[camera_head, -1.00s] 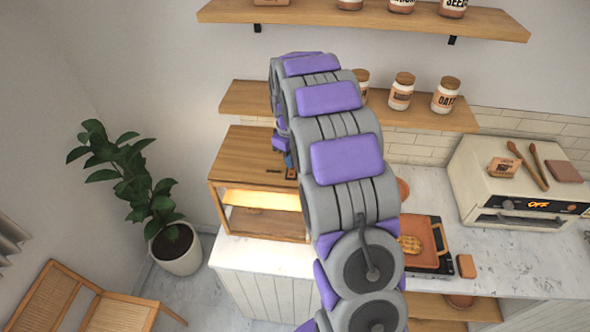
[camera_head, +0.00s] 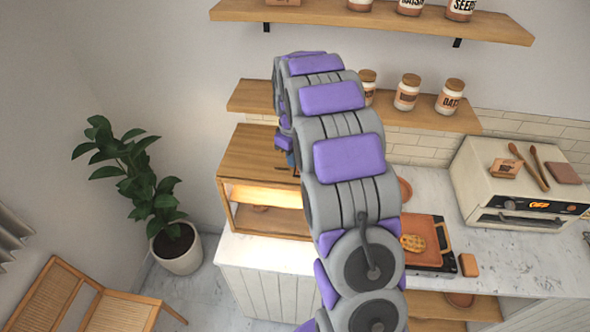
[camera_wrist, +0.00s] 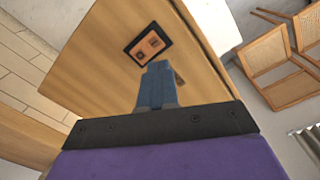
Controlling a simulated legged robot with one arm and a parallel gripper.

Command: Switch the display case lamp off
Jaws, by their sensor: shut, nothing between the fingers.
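The display case (camera_head: 252,155) is a wooden box on the left end of the counter. Its inside glows warm yellow, so the lamp (camera_head: 262,195) is lit. A dark panel with two orange-brown switches (camera_wrist: 148,44) is on the wooden top of the case in the wrist view. My gripper (camera_wrist: 157,68) has its blue fingers shut and empty, with the tips just beside the panel's lower edge. I cannot tell whether they touch the wood.
A wall shelf with jars (camera_head: 407,92) is above the counter, behind my arm. An orange tray with a waffle (camera_head: 413,243) and a cream oven (camera_head: 520,190) stand to the right. A potted plant (camera_head: 177,248) and a wooden chair (camera_head: 110,310) are at left.

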